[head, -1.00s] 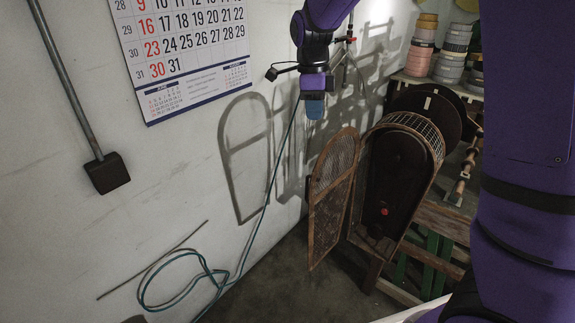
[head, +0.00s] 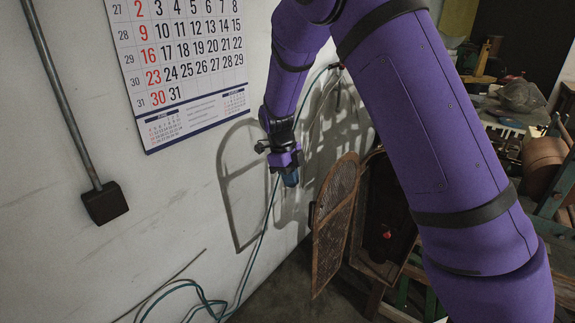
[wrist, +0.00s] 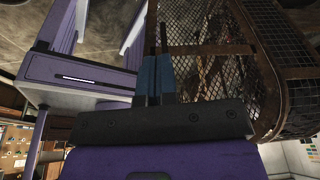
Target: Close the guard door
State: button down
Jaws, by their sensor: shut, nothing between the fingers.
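The guard door (head: 335,222) is a rusty, arched mesh panel in a brown frame. It stands swung open to the left of the guard housing (head: 385,215), whose dark inside shows with a red knob (head: 387,235). My arm hides the upper right of the housing. My gripper (head: 290,179) is shut and empty, pointing down, left of the door's upper part in the head view. In the wrist view the blue fingertips (wrist: 154,78) are together, with mesh (wrist: 205,75) behind them. I cannot tell whether they touch the door.
A white wall with a calendar (head: 180,70) and a pipe (head: 65,100) is at the left. A teal hose (head: 262,225) hangs along the wall and coils below. A cluttered bench (head: 510,105) is at the right.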

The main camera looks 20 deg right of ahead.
jog(key=s+d+f, duration=0.3)
jog(key=shift+s, duration=0.1)
dwell(0.5)
